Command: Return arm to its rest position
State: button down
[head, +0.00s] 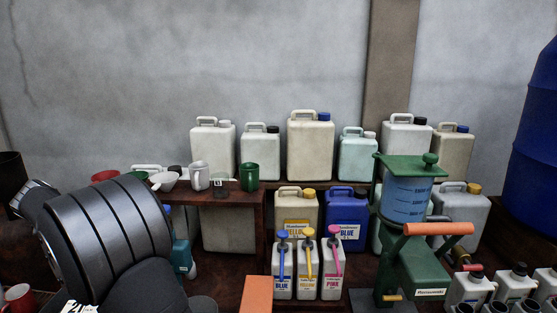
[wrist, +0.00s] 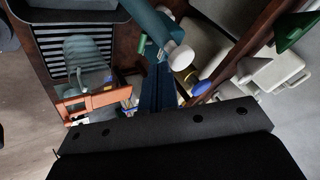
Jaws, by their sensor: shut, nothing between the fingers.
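My arm (head: 105,240) fills the lower left of the head view as dark ribbed links; my gripper's fingers cannot be made out there. In the wrist view my gripper (wrist: 160,70) shows as narrow dark-blue fingers close together, rising from a wide black bar at the bottom. It is shut, and nothing shows held between the fingers. The fingers point toward a teal bottle (wrist: 150,20) with a white end; whether they touch it cannot be told.
In the head view a wooden shelf (head: 262,222) bears cups and a green mug (head: 249,177). Several canisters stand behind. Three pump bottles (head: 307,265) stand in front, left of a green stand (head: 415,265) with an orange handle. A large blue drum (head: 535,130) is at right.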

jog(key=w+d+n+g+y, duration=0.1)
jog(key=d+n+g+y, duration=0.1)
jog(key=d+n+y, duration=0.5)
jog(key=shift+w+d+n+g+y, duration=0.3)
jog(key=shift+d+n, duration=2.8)
jog(key=shift+d, duration=2.95)
jog(key=shift+s, duration=0.1)
